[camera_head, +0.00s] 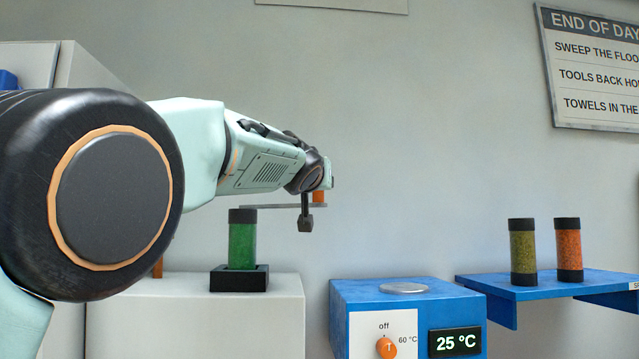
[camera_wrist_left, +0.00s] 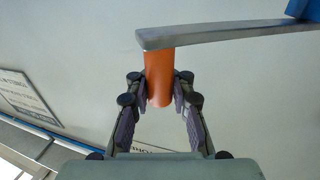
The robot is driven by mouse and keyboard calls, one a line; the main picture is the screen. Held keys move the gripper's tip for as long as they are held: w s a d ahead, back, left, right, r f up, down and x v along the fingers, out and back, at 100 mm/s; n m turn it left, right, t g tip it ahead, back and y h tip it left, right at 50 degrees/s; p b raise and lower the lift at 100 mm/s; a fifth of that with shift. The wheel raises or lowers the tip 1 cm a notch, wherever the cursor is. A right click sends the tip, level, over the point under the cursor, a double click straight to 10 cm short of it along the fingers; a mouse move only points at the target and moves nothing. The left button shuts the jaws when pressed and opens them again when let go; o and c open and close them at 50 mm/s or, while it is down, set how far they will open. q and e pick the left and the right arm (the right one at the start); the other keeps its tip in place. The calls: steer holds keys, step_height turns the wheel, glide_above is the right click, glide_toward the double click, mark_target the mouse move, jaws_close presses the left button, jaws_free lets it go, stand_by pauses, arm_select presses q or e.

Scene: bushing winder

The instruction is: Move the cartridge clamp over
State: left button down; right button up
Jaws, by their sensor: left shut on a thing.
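The cartridge clamp shows in the head view as a flat grey bar (camera_head: 285,206) with an orange handle (camera_head: 318,196) at its right end. In the left wrist view the bar (camera_wrist_left: 215,35) runs to a blue part (camera_wrist_left: 303,9) at the upper right. My left gripper (camera_wrist_left: 160,92) is shut on the orange handle (camera_wrist_left: 159,70), one finger on each side. A green cartridge (camera_head: 242,245) with a black cap stands upright in a black socket (camera_head: 239,279). The bar's left end lies just above the cap in the picture; contact cannot be told. My right gripper is out of view.
The socket sits on a pale cabinet (camera_head: 200,310). A blue heater box (camera_head: 400,297) with an orange knob and a 25 °C display stands to the right. Olive (camera_head: 523,252) and orange (camera_head: 568,250) cartridges stand on a blue shelf (camera_head: 540,289) at far right.

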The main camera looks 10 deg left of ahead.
arm_select(q)
steer(key=shift+w+d+f, duration=0.1)
steer(key=shift+w+f, duration=0.05)
steer(key=shift+f, duration=0.15)
steer(key=c, duration=1.6)
jaws_free()
steer(key=shift+c, duration=0.2)
steer(key=o, duration=0.5)
steer(key=shift+d+r, duration=0.15)
steer(key=shift+d, duration=0.05)
steer(key=shift+a, duration=0.1)
steer(key=shift+a+r, duration=0.1)
steer(key=shift+a, duration=0.05)
